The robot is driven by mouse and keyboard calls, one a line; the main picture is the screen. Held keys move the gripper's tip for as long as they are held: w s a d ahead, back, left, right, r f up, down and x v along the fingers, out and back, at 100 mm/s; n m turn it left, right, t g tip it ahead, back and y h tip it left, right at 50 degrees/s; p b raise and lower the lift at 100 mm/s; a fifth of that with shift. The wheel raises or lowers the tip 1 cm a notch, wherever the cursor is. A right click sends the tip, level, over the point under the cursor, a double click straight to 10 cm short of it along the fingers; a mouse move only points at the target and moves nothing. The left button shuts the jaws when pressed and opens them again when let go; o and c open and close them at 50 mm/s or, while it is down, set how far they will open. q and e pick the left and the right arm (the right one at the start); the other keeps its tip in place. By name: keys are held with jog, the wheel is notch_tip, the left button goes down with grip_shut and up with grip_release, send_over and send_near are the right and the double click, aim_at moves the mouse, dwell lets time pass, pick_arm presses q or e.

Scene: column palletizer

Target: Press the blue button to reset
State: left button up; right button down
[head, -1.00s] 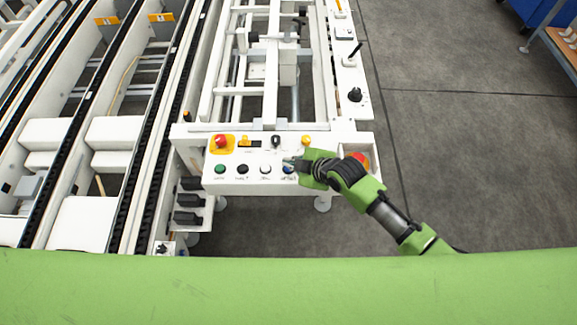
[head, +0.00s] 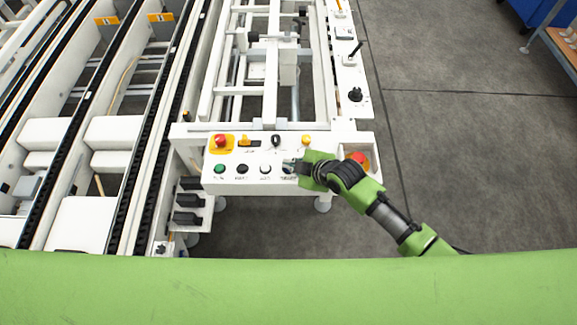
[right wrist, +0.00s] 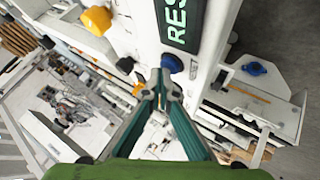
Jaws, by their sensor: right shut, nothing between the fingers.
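The blue button (right wrist: 172,63) shows in the right wrist view, beside a dark label (right wrist: 178,22) with green letters reading "RES". My right gripper (right wrist: 164,80) is shut and empty. Its fingertips are right at the button's near edge; I cannot tell whether they touch it. In the head view my right gripper (head: 291,166) reaches in from the right over the right end of the button row on the white control panel (head: 255,184). Its fingertips hide the blue button there. My left gripper is not in view.
Green (head: 219,168), black (head: 242,169) and white (head: 265,169) buttons sit left of my fingertips. A red emergency stop (head: 220,140) is behind them, and another red knob (head: 358,159) is by my wrist. The floor (head: 460,160) to the right is clear.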

jog(key=shift+f, duration=0.3)
dwell(0.5)
jog(key=shift+r+p, duration=0.75)
jog(key=shift+r, duration=0.1)
notch_tip(320, 180, up, 5)
jog(key=p, duration=0.5)
jog(key=shift+r, duration=0.1)
jog(key=shift+s, duration=0.1)
dwell(0.3)
